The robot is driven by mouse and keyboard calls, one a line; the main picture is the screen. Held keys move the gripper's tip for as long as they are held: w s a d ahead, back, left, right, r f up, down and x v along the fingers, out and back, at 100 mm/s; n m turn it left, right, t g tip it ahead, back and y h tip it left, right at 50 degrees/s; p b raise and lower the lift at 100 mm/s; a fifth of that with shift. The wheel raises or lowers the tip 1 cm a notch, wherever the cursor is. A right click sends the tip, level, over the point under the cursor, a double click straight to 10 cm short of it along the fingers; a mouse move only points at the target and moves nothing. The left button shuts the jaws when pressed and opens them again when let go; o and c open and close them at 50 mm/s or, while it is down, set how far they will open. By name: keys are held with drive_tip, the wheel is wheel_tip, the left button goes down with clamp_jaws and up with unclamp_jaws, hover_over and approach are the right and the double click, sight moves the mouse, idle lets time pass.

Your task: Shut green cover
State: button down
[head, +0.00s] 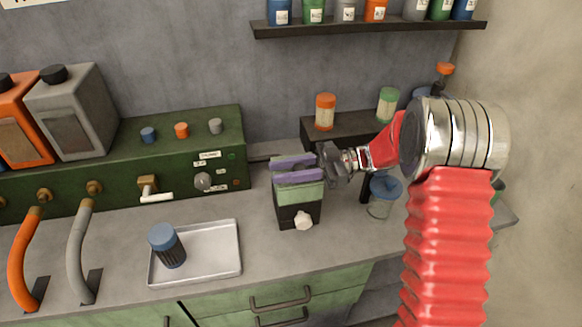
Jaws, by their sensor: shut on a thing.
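A small black box (300,216) with a pale knob (303,220) on its front stands on the grey counter. The green cover (299,192) is at its top, and its upper part is hidden by my fingers. My gripper (296,168) reaches in from the right, with its two purple fingers lying across the top of the cover. The fingers are shut on the green cover. I cannot tell whether the cover is fully down on the box.
A metal tray (225,270) with a blue-capped jar (167,246) lies to the left. A green control panel (120,170) stands behind it. A low dark shelf (345,130) with jars and a blue-lidded glass jar (382,198) are near my arm on the right.

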drive_tip(key=shift+d+f, duration=0.1)
drive_tip(key=shift+f, duration=0.2)
drive_tip(key=c, duration=1.6)
unclamp_jaws()
drive_tip(key=shift+o, duration=1)
drive_tip(key=shift+r, duration=0.1)
drive_tip(key=shift+r, duration=0.15)
wheel_tip(320, 180, up, 10)
